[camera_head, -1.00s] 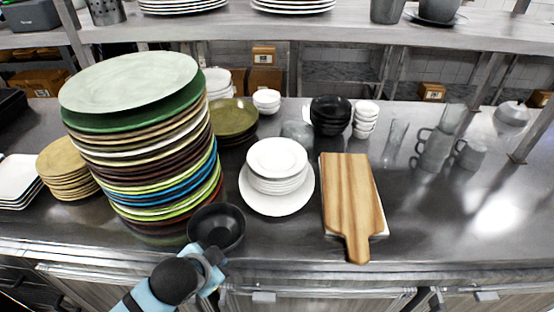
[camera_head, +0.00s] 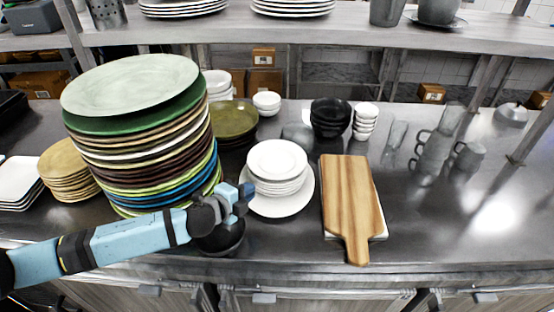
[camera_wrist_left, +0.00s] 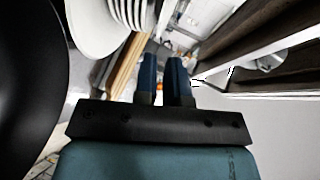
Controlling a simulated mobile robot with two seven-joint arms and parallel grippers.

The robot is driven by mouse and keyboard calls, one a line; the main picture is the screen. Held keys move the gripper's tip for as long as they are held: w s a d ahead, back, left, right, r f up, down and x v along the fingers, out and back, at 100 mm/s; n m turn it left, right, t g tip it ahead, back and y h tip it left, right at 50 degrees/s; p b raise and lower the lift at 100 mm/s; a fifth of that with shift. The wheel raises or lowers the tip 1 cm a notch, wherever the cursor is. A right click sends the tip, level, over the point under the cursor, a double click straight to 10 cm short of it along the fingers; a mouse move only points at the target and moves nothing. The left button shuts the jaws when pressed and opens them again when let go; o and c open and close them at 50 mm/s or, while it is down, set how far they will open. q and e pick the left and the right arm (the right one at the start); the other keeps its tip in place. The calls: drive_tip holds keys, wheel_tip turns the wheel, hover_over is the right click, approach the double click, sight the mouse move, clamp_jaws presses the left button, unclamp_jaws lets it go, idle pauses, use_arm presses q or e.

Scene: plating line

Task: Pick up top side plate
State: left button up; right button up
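A stack of small white side plates (camera_head: 277,160) sits on a larger white plate (camera_head: 284,209) in the middle of the counter; the top side plate is uncovered. In the left wrist view the stack's edges (camera_wrist_left: 130,12) show at the top, beyond the fingers. My left gripper (camera_head: 240,193) is beside the stack's lower left, over the larger plate's left edge in the picture. Its two blue fingers (camera_wrist_left: 164,75) stand slightly apart with nothing between them. Whether they touch the larger plate cannot be told. My right gripper is not in view.
A tall stack of coloured plates (camera_head: 145,150) stands left of the side plates. A black bowl (camera_head: 222,240) lies under my left wrist. A wooden board (camera_head: 350,195) lies to the right. A shelf (camera_head: 300,32) spans the back. The counter's right part is mostly free.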

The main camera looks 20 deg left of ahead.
sight(269, 177)
use_arm(q)
drive_tip(key=x, duration=0.4)
drive_tip(key=shift+w+d+p, duration=0.1)
drive_tip(key=shift+w+p, duration=0.25)
drive_tip(key=shift+w, duration=0.15)
drive_tip(key=p+x, duration=0.1)
drive_tip(key=x, duration=0.3)
drive_tip(key=shift+w+f, duration=0.25)
drive_tip(key=shift+c, duration=0.2)
clamp_jaws()
drive_tip(key=shift+r, duration=0.1)
